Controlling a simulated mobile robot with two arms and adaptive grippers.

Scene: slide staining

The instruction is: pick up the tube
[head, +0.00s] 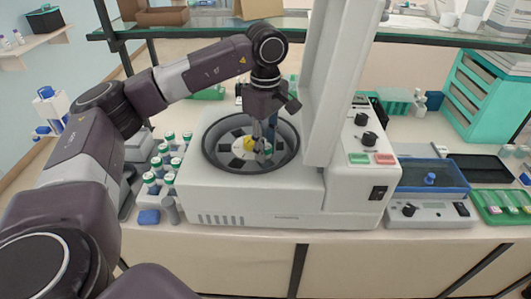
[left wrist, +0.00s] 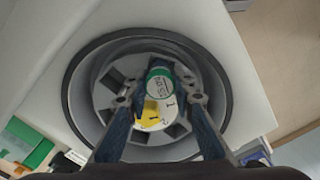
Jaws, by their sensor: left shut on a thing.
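The tube (left wrist: 160,82) has a green cap with a white, marked top and sits in the rotor of the open centrifuge (head: 225,200). My left gripper (head: 266,146) reaches down into the bowl from above. In the left wrist view its fingers (left wrist: 160,95) are on both sides of the tube's cap, shut on it. A yellow rotor patch (left wrist: 150,114) marked 1 lies beside the tube. The tube's lower body is hidden in the rotor and behind the fingers. My right gripper is not in view.
The centrifuge lid (head: 341,70) stands raised right of the bowl. Several green-capped tubes (head: 151,178) stand left of the centrifuge. A blue-topped device (head: 430,175) and a green tray (head: 495,206) are to the right. A glass shelf (head: 440,38) crosses above the bench.

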